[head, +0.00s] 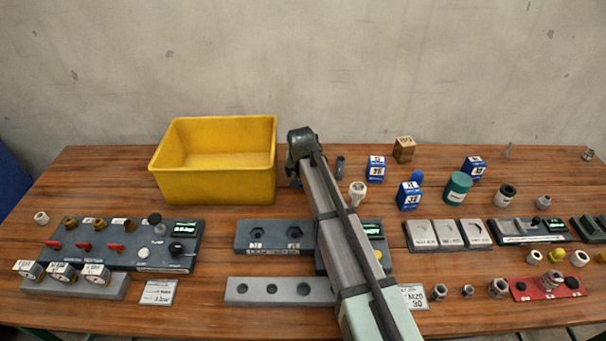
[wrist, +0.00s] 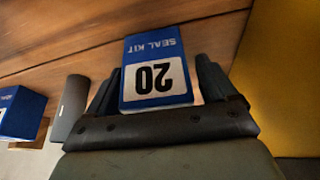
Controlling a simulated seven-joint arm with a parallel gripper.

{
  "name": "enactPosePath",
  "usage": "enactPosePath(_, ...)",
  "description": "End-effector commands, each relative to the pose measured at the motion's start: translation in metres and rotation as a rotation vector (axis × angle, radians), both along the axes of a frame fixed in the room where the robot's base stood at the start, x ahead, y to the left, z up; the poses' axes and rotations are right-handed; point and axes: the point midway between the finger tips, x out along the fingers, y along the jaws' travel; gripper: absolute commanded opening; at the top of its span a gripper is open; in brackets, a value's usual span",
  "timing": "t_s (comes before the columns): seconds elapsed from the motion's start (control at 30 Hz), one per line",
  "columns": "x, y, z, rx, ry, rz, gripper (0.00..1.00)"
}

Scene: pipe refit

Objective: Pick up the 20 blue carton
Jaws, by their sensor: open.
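The blue carton marked 20 (wrist: 155,72) has a white label band and the words SEAL KIT. In the wrist view it stands between the two fingers of my open gripper (wrist: 160,82), with a finger on each side. I cannot tell whether either finger touches it. In the head view my arm hides this carton, and my gripper (head: 297,178) is mostly hidden behind its own wrist, just right of the yellow bin. Other blue cartons (head: 376,169) (head: 410,196) (head: 473,167) stand farther right on the table.
The yellow bin (head: 213,186) stands close beside my gripper. A dark grey cylinder (wrist: 68,108) and another blue carton (wrist: 20,113) stand on the other side. A white fitting (head: 357,193), a green jar (head: 457,188) and a cardboard box (head: 404,149) are farther right. Panels fill the front.

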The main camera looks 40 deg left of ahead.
Motion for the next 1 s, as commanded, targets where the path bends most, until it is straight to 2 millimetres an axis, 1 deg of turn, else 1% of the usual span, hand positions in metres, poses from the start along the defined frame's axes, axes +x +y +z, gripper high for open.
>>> enactPosePath(0.1, -0.0001, -0.0002, 0.0003, 0.0, 0.0, 0.0, 0.84)
enactPosePath(0.67, -0.0001, -0.0003, 0.0004, 0.0, 0.0, 0.0, 0.31)
enactPosePath(0.87, -0.0001, -0.0002, 0.0007, 0.0, 0.0, 0.0, 0.29)
enactPosePath(1.0, 0.0, 0.0, 0.0064, 0.001, -0.001, 0.0, 0.29)
